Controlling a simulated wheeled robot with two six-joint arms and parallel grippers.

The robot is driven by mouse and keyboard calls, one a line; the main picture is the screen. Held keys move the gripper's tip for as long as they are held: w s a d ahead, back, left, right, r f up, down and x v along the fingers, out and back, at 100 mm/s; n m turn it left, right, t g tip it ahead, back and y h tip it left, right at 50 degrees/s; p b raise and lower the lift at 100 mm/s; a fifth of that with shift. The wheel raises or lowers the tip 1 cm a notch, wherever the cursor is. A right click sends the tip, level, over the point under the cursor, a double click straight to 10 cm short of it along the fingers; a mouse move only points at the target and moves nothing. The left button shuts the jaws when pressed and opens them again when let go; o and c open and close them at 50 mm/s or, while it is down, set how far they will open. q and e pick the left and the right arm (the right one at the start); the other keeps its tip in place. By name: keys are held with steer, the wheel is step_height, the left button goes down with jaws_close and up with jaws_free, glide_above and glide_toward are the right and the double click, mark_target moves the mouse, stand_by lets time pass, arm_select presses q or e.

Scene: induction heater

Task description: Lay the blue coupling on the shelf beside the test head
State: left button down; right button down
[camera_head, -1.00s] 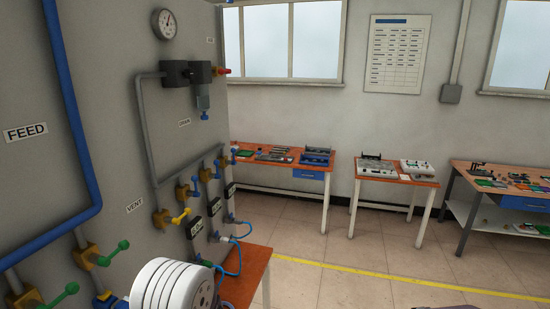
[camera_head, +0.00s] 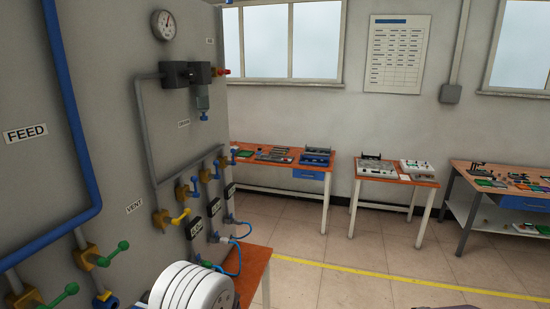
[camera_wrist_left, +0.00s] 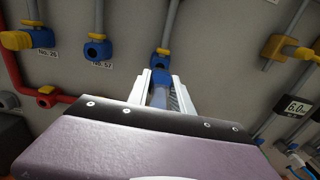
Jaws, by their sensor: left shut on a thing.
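In the left wrist view my left gripper (camera_wrist_left: 159,92) is shut on the blue coupling (camera_wrist_left: 158,98), which shows between its two pale fingers. The coupling is in front of a blue outlet (camera_wrist_left: 160,61) under a yellow valve on the grey panel. I cannot tell whether coupling and outlet touch. In the head view the gripper and coupling are hidden. A white ringed cylinder, which looks like part of my left arm, fills the lower left. My right gripper is out of view. I cannot make out the test head.
The grey panel (camera_head: 110,130) carries valves with green handles (camera_head: 108,255), a gauge (camera_head: 164,24) and blue pipes. A brown surface (camera_head: 252,272) lies beside the panel at its foot, with blue hoses near it. Benches stand along the back wall; the floor between is clear.

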arm_select(q)
steer(key=shift+v, duration=0.9)
steer(key=d+f+m+t+h+b, duration=0.1)
steer(key=d+f, duration=0.4)
steer(key=f, duration=0.6)
steer(key=s+d+f+m+t+h+b, duration=0.1)
steer(key=d+f+t+b, duration=0.4)
steer(key=f, duration=0.6)
steer(key=shift+s+d+m+h+b, duration=0.25)
steer(key=shift+d+m+h+b, duration=0.35)
steer(key=shift+m, duration=0.6)
steer(key=shift+d, duration=0.1)
